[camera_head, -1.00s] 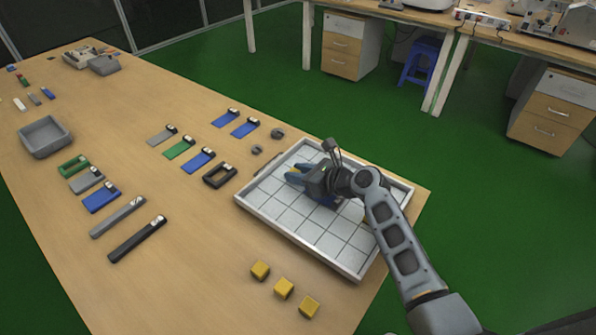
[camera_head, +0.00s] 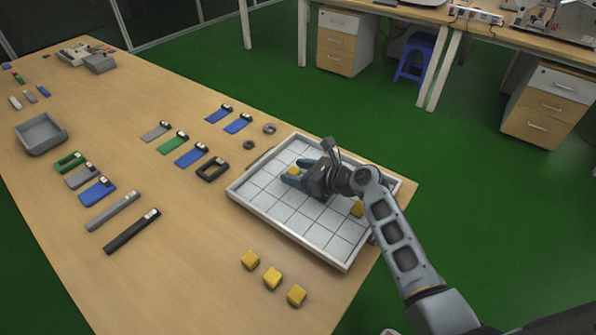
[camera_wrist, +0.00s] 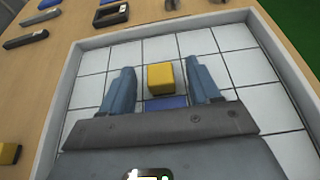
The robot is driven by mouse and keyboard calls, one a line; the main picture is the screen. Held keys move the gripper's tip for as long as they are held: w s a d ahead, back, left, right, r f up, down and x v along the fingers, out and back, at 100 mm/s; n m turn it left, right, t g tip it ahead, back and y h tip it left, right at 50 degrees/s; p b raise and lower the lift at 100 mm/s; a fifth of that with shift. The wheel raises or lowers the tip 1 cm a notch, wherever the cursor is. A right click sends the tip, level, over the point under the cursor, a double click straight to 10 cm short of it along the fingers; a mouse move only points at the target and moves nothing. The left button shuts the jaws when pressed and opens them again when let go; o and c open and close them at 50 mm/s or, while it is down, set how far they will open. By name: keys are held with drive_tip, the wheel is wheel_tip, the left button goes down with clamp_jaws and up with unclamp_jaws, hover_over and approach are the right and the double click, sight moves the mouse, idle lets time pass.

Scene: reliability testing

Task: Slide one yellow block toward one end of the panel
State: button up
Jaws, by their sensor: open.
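The white gridded panel (camera_head: 285,234) with a raised rim lies at the right end of the table. My gripper (camera_head: 296,170) is low over it, open, fingers pointing left. One yellow block (camera_head: 294,171) sits at the fingertips. In the wrist view this block (camera_wrist: 161,79) stands between the two spread blue-grey fingers, with visible gaps on both sides. A flat blue piece (camera_wrist: 166,102) shows just behind the block, partly hidden by my gripper. A second yellow block (camera_head: 357,209) is on the panel's right side, beside my arm and partly hidden by it.
Three yellow blocks (camera_head: 272,277) stand on the table in front of the panel. Left of the panel lie a black frame (camera_head: 212,169), blue plates (camera_head: 191,155) and long bars (camera_head: 132,232). A grey bin (camera_head: 40,135) is farther left. The panel's front cells are clear.

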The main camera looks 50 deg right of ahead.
drive_tip(key=shift+v, duration=3.9)
